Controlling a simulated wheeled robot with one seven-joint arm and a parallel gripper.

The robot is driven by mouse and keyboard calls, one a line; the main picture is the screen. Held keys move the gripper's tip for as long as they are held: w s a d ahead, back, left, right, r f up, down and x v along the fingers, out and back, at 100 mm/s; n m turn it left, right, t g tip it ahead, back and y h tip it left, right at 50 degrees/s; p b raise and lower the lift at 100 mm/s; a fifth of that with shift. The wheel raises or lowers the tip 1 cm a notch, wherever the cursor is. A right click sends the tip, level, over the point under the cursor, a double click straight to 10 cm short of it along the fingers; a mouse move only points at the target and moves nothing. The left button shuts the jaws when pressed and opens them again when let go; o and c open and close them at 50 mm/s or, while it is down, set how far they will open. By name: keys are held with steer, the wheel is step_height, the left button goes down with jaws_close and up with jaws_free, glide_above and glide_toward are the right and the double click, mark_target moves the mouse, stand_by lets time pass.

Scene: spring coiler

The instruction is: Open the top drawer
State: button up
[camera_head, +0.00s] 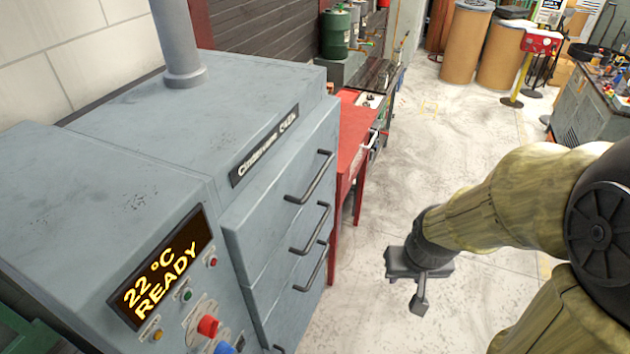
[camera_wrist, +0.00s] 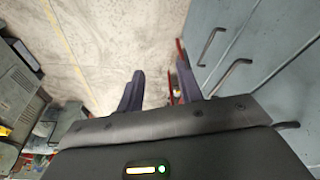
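The grey cabinet (camera_head: 130,190) stands at the left in the head view. Its front has several drawers with dark bar handles stacked one above another. The top drawer (camera_head: 275,185) has the uppermost handle (camera_head: 311,178), and it looks shut. My gripper (camera_head: 412,285) hangs over the floor to the right of the drawers, clear of all handles. In the wrist view my gripper (camera_wrist: 160,85) has its two dark fingers apart with nothing between them. Two handles show there to the right of the fingers, one (camera_wrist: 211,46) and another (camera_wrist: 236,72); I cannot tell which drawers they belong to.
A control panel with a lit display (camera_head: 160,268) and buttons is on the cabinet's near side. A red table (camera_head: 352,135) stands just beyond the drawers. The pale floor (camera_head: 440,150) in front of the drawers is free. A workbench (camera_head: 590,110) is at the far right.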

steer(key=w+a+f+n+t+y+b, duration=0.1)
steer(key=w+f+n+t+y+b, duration=0.1)
steer(key=w+n+t, duration=0.35)
steer(key=w+f+n+t+y+b, duration=0.1)
steer(key=w+f+n+t+b, duration=0.15)
steer(key=w+n, duration=0.65)
steer(key=s+a+r+n+t+y+b, duration=0.1)
steer(key=a+n+y, duration=0.4)
steer(key=n+y, duration=0.6)
step_height(320, 180, up, 2)
steer(key=shift+s+a+r+n+t+y+b, duration=0.1)
steer(key=shift+s+a+n+t+y+b, duration=0.3)
steer(key=shift+t, duration=0.5)
steer(key=shift+w, duration=0.15)
